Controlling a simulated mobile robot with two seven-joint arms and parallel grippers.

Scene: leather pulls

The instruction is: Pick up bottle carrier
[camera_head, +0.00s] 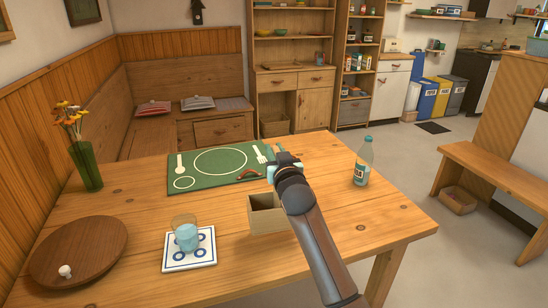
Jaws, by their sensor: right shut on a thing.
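The bottle carrier (266,219) appears as a pale open box near the middle of the table, partly hidden behind my right arm. A reddish-brown curved strap (247,174) shows above and left of the box, and it looks like the carrier's handle. My right gripper (271,172) is above the box at the strap's right end, shut on the carrier; the grip itself is mostly hidden. I cannot tell whether the box touches the table. My left gripper is not in view.
A clear bottle (363,162) stands right of my arm. A green placemat (208,181) lies behind the box. A glass (187,236) stands on a tile (176,262) at front left, beside a round wooden lid (78,243) and a flower vase (86,166). The table's right front is clear.

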